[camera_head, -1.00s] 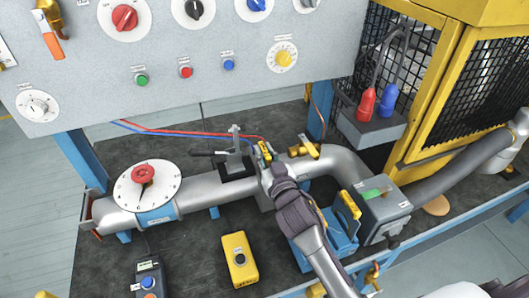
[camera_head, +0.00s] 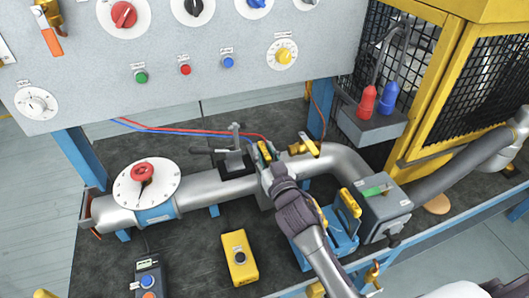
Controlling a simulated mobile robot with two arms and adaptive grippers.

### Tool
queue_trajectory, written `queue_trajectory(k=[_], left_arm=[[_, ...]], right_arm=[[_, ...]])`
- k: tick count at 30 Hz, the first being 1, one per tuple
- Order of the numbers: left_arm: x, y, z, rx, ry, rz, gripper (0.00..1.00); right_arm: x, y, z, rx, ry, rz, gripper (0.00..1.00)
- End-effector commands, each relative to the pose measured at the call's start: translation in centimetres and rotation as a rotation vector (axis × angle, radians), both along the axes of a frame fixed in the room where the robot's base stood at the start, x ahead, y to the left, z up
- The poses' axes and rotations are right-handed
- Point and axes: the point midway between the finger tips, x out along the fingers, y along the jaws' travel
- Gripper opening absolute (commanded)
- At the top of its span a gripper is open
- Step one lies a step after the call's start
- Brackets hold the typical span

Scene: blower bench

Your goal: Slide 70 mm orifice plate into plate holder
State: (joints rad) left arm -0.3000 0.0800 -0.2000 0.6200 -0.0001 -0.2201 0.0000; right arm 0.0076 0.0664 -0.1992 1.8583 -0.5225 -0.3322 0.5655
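The plate holder (camera_head: 265,192) is the grey clamp-like block in the pipe line, right of the small black stand. A plate with a yellow handle (camera_head: 265,151) stands at the holder's top; its lower part is hidden, so how deep it sits cannot be told. My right gripper (camera_head: 275,168) reaches in from the lower right, with its fingertips at the holder just below the yellow handle. Its wrist covers part of the holder, and whether the fingers grip the plate cannot be told. My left gripper is not in view.
A blue rack (camera_head: 343,244) with yellow-handled plates (camera_head: 350,203) stands right of my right arm. A yellow button box (camera_head: 240,258) lies in front of the pipe. A brass valve (camera_head: 304,146) sits behind the pipe. The dark bench mat (camera_head: 100,262) is clear at front left.

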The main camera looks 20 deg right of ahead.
Motion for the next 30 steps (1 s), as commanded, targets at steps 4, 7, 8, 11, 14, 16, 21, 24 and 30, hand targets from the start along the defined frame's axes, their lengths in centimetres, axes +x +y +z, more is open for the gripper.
queue_trajectory(k=[4,7,8,11,14,16,21,24,30], left_arm=[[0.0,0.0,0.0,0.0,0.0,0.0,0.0],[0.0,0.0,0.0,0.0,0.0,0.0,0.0],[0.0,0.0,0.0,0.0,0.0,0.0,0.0],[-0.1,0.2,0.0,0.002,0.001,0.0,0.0],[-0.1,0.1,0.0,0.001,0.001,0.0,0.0],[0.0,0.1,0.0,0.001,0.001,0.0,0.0],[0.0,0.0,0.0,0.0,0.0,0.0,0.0],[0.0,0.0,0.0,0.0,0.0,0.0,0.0],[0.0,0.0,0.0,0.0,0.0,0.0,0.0]], right_arm=[[0.0,0.0,-0.1,0.0,0.001,0.0,0.46],[0.0,0.0,-0.1,0.0,0.002,0.0,0.46],[0.0,0.0,-0.1,0.0,0.002,0.0,0.46],[-0.2,0.0,-0.3,0.0,0.005,-0.001,0.46],[-1.0,0.0,-0.3,0.001,0.006,0.0,0.46],[-2.0,-0.1,-0.3,0.001,0.006,0.0,0.46],[-5.7,-0.2,-0.3,0.002,0.007,-0.001,0.46],[-7.8,-0.2,-0.3,0.003,0.005,0.0,0.46],[-10.9,-0.4,-0.2,0.002,0.004,-0.001,0.46]])
